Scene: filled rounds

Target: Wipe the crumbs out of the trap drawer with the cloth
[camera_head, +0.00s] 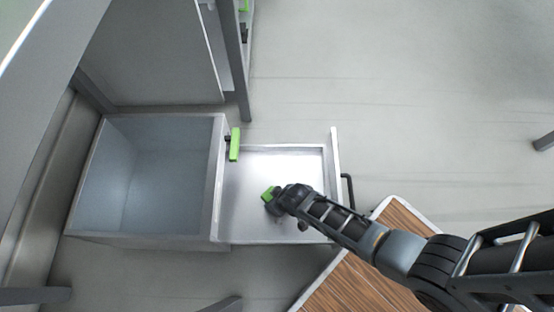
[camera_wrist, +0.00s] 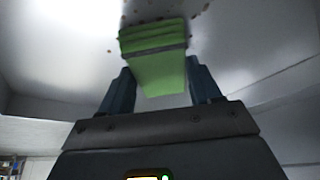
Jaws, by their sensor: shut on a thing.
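The trap drawer (camera_head: 258,170) is pulled out, a shallow pale metal tray with low walls and a dark handle at its right end. My gripper (camera_head: 271,196) is inside the drawer's outline, over its lower middle. In the wrist view my gripper (camera_wrist: 160,85) is shut on the green cloth (camera_wrist: 155,40), which is folded and sticks out ahead of the fingers. The cloth also shows as a small green patch in the head view (camera_head: 267,192). Brown crumbs (camera_wrist: 150,20) lie on the drawer floor just beyond the cloth. Whether the cloth touches the floor I cannot tell.
A green-faced item (camera_head: 235,144) with a dark part sits at the drawer's upper left edge. A deep open grey bin (camera_head: 150,170) adjoins the drawer's left side. A wooden-topped table (camera_head: 350,285) stands at lower right. The floor above right is clear.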

